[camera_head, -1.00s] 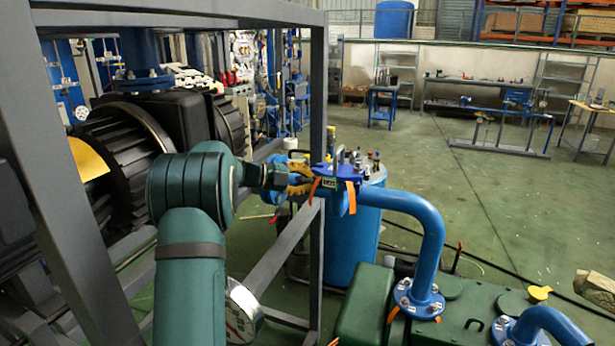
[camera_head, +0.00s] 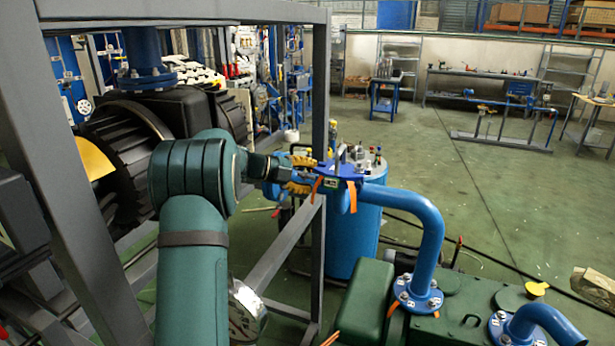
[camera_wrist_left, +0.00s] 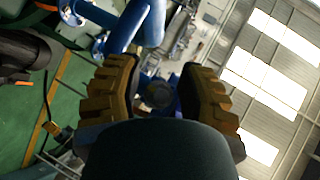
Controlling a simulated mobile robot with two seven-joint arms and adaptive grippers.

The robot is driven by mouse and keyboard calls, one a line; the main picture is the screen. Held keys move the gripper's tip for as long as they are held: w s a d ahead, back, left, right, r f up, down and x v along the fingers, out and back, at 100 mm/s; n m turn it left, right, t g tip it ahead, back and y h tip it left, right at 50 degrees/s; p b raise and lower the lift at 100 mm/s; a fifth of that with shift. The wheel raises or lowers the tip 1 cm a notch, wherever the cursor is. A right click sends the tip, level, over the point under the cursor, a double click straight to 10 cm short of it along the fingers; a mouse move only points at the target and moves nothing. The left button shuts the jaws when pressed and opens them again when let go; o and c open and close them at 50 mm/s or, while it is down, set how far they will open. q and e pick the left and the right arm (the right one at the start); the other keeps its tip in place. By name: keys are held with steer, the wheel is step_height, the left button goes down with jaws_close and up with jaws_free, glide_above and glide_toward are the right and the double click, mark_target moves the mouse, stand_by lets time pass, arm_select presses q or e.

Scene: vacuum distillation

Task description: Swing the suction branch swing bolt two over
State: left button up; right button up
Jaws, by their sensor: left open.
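The blue suction branch pipe (camera_head: 428,225) bends up from a lower flange and ends at an upper flange (camera_head: 342,172), where several small bolts (camera_head: 343,152) stand up. I cannot tell which is swing bolt two. My left gripper (camera_head: 304,175) reaches in from the left with yellow-brown fingers spread, right beside this upper flange. In the left wrist view my gripper (camera_wrist_left: 160,92) is open, with a dark round end on a blue part (camera_wrist_left: 158,95) showing between or beyond the fingers. Contact cannot be told. My right gripper is not in view.
A grey frame (camera_head: 318,240) stands close by my left forearm. A blue tank (camera_head: 352,240) stands behind the flange. A green machine body (camera_head: 455,318) and a second blue pipe (camera_head: 550,322) lie at lower right. The green floor (camera_head: 490,200) beyond is mostly clear.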

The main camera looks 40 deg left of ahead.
arm_select(q)
steer(key=shift+s, duration=0.1)
steer(key=v, duration=1.2)
steer(key=shift+f, duration=0.15)
